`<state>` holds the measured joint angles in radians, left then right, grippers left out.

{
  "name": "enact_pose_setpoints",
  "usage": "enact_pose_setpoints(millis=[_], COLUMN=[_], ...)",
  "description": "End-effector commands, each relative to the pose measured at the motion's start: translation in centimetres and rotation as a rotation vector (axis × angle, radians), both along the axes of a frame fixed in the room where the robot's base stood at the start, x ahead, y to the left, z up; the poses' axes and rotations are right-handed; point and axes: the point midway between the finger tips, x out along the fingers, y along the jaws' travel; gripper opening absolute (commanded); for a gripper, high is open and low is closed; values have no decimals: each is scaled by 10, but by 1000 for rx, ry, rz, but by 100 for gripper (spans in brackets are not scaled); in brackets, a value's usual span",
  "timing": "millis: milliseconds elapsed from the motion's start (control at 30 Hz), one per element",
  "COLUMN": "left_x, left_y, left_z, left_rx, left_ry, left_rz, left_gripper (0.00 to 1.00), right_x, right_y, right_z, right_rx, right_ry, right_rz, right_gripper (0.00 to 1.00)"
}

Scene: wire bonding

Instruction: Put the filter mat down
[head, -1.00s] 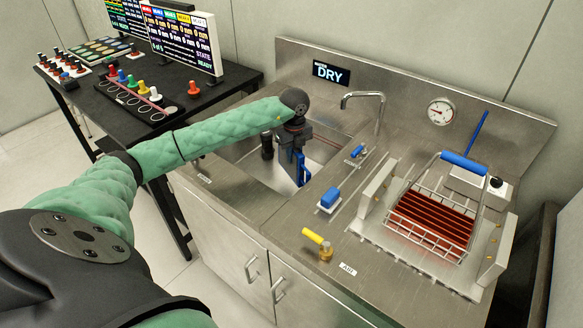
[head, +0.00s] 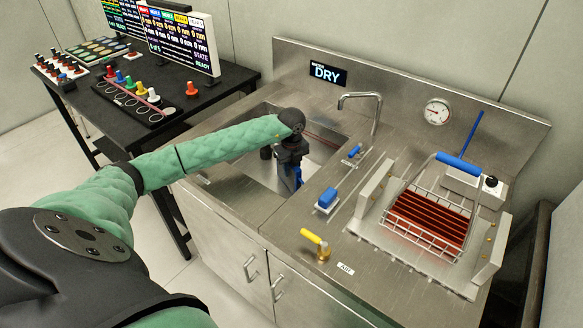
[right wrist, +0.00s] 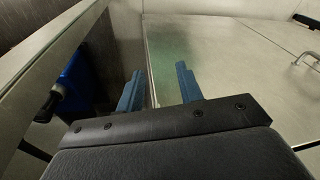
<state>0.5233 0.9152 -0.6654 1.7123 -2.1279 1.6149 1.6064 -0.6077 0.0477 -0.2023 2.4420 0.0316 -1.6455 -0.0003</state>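My left gripper (head: 297,178) points down into the steel sink basin (head: 236,170), with its blue fingers partly hidden by the basin's front rim and the wrist. I cannot make out the filter mat in either view, nor whether the left fingers hold anything. My right gripper (right wrist: 158,82) shows in the right wrist view with its two blue fingers apart and nothing between them. It is out of sight in the head view.
A tap (head: 374,105) stands behind the basin. A black table (head: 190,107) with controls and screens stands at left.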

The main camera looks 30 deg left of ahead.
Motion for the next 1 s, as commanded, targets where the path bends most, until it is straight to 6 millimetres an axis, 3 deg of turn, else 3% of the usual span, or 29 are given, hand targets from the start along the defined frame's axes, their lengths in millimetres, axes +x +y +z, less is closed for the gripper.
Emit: enact_pose_setpoints(millis=[467, 1000], left_x=[0, 1], left_y=[0, 0], left_z=[7, 100], left_rx=[0, 0], left_ry=[-1, -3], left_rz=[0, -1], left_gripper=[42, 42], right_x=[1, 11], right_y=[-3, 21], right_z=[1, -29], right_rx=[-8, 48], right_ry=[0, -58], right_rz=[2, 21], right_gripper=[36, 36])
